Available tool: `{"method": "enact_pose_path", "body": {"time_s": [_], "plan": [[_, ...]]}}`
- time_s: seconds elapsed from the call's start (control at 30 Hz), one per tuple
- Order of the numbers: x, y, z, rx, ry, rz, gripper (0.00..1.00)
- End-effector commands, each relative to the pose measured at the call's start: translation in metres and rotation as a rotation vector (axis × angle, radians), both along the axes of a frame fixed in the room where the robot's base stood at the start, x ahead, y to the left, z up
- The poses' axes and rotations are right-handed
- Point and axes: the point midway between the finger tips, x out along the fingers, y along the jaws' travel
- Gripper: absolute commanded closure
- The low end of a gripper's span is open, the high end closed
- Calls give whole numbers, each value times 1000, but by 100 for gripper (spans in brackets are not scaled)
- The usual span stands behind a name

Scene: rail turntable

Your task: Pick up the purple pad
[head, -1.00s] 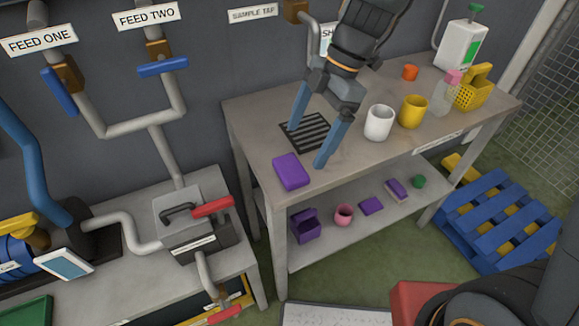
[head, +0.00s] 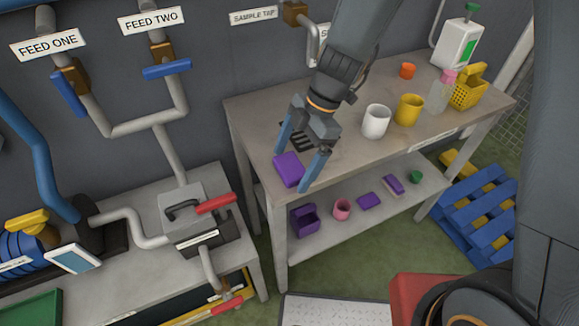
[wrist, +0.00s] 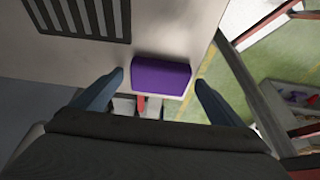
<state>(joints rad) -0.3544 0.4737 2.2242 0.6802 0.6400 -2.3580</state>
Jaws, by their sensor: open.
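The purple pad (head: 288,169) lies on the top of the grey table near its left front corner. In the wrist view the purple pad (wrist: 161,76) shows between and just beyond my fingertips. My gripper (head: 299,170) is open, its two blue fingers on either side of the pad in the head view. The wrist view also shows my gripper (wrist: 158,78) with a gap between each finger and the pad. I cannot tell how high the fingertips are above the tabletop.
A dark slotted drain (head: 297,137) is behind the pad. A white mug (head: 376,121), a yellow mug (head: 408,109) and a yellow basket (head: 468,90) stand to the right on the table (head: 345,158). The lower shelf (head: 330,225) holds several small items, some purple.

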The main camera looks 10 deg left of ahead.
Motion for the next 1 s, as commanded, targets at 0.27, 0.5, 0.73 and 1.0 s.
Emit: {"method": "enact_pose_path", "body": {"time_s": [0.27, 0.5, 0.73, 1.0], "plan": [[0, 0, 0, 0, 0, 0, 35], [0, 0, 0, 0, 0, 0, 52], [1, 0, 4, 1, -2, 0, 52], [2, 0, 32, 2, -5, 1, 52]]}}
